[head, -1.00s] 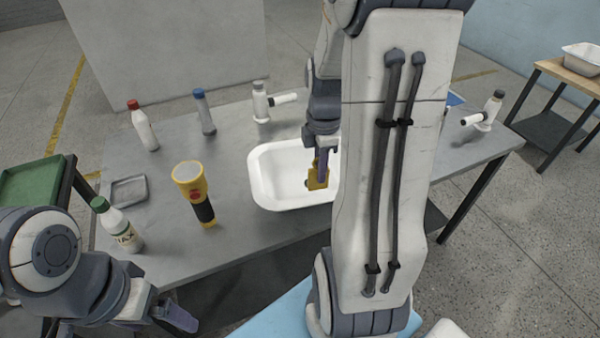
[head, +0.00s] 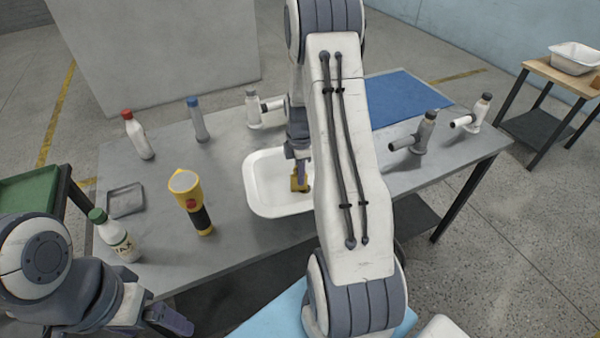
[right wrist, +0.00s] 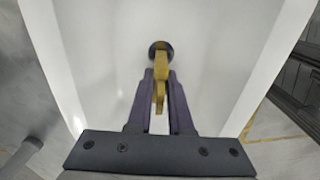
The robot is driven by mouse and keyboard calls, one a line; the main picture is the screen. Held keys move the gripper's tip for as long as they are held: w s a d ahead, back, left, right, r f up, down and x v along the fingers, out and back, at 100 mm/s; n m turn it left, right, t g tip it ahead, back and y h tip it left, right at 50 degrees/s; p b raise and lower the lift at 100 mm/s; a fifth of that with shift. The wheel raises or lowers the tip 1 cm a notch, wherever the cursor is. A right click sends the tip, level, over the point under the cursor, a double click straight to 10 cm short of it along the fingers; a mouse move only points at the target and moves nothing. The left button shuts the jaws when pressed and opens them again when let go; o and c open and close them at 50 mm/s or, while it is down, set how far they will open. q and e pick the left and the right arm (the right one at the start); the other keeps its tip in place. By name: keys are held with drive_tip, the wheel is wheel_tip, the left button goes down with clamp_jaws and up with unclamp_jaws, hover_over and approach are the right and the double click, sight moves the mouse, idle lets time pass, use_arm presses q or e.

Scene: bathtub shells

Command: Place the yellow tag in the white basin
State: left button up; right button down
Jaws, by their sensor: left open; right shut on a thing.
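The white basin (head: 262,204) stands on the grey table, partly hidden by my right arm. The yellow tag (head: 299,181) is between the fingers of my right gripper (head: 299,160), which is shut on it over the inside of the basin. In the right wrist view the yellow tag (right wrist: 160,80) stands edge-on between the fingertips of my right gripper (right wrist: 160,85), with the basin's white wall (right wrist: 85,40) around it. I cannot tell whether the tag touches the basin floor. My left gripper (head: 172,320) is open and empty, low at the front left, off the table.
A yellow flashlight (head: 190,200), a white bottle with a green cap (head: 115,238) and a small grey tray (head: 126,200) are left of the basin. A blue mat (head: 405,98) lies at the back right.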

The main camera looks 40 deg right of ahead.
drive_tip(key=shift+f, duration=0.2)
drive_tip(key=c, duration=0.8)
unclamp_jaws()
drive_tip(key=shift+r, duration=0.1)
